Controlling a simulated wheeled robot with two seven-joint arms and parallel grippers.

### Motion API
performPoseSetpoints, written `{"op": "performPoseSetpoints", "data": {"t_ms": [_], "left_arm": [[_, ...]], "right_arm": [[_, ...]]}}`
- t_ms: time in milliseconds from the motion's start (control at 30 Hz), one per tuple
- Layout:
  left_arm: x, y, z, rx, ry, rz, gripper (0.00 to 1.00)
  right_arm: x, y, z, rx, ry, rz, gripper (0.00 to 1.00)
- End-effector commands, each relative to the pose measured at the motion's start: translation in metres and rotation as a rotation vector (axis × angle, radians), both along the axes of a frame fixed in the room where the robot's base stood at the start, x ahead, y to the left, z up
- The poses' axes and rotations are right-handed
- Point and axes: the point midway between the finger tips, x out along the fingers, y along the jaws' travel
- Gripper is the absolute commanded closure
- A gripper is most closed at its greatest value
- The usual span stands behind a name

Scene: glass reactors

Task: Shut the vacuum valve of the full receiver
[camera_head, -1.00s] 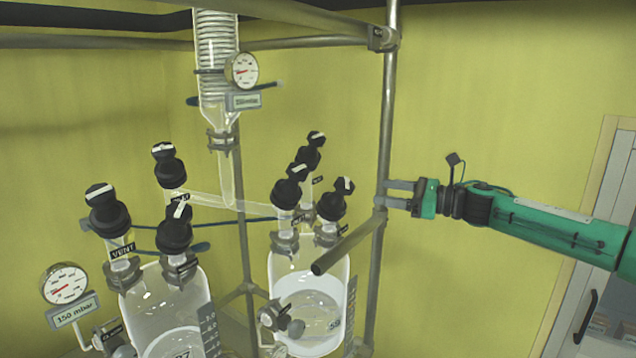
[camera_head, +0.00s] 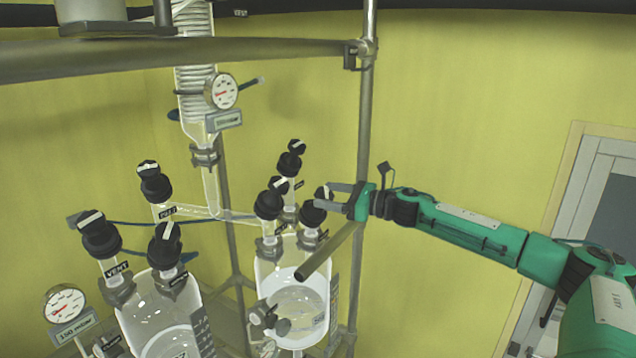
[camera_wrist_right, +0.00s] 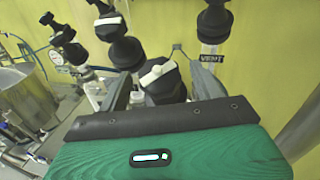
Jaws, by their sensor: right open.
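Two glass receivers hang under the condenser, a left one (camera_head: 165,318) and a right one (camera_head: 293,293), each topped with black valve knobs bearing white bars. Liquid shows in both; I cannot tell surely which is full. My right gripper (camera_head: 325,196) is open at the front right knob (camera_head: 312,214) of the right receiver. In the right wrist view this knob (camera_wrist_right: 158,74) sits between my spread fingers, its white bar slanted; contact cannot be told. A knob (camera_wrist_right: 214,22) with a label below stands beyond the right finger. My left gripper is not in view.
A metal bar (camera_head: 328,252) juts forward just below my right gripper, and a rack post (camera_head: 363,120) stands behind it. Other knobs (camera_head: 268,203) crowd close on the left. A gauge (camera_head: 221,91) hangs at the condenser. The wall side at right is open.

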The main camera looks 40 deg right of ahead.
Motion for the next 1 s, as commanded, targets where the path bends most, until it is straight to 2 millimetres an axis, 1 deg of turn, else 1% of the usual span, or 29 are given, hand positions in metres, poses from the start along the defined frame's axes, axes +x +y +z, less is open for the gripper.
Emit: {"op": "performPoseSetpoints", "data": {"t_ms": [33,200,400,667,700,767,900,933,1000], "left_arm": [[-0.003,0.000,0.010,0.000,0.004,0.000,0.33],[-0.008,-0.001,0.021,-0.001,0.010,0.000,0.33],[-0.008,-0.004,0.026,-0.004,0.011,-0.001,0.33],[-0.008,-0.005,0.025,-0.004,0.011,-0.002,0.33],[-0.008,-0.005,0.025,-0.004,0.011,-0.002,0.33],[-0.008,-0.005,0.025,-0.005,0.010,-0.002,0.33],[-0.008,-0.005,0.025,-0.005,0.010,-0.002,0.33],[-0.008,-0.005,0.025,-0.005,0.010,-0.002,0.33],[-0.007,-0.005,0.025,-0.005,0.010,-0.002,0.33]], "right_arm": [[0.006,0.005,0.006,0.002,-0.001,0.002,0.33],[0.021,0.014,0.004,0.003,-0.001,0.000,0.33],[0.028,0.019,0.001,0.001,0.001,0.000,0.33],[0.029,0.020,0.000,-0.001,0.001,0.000,0.33],[0.029,0.020,0.000,-0.001,0.001,0.000,0.35],[0.029,0.020,0.000,-0.001,0.001,0.000,0.47],[0.029,0.020,0.000,-0.001,0.001,0.000,0.74],[0.029,0.020,0.000,-0.001,0.001,0.000,0.78],[0.029,0.020,0.000,-0.001,0.001,0.000,0.78]]}}
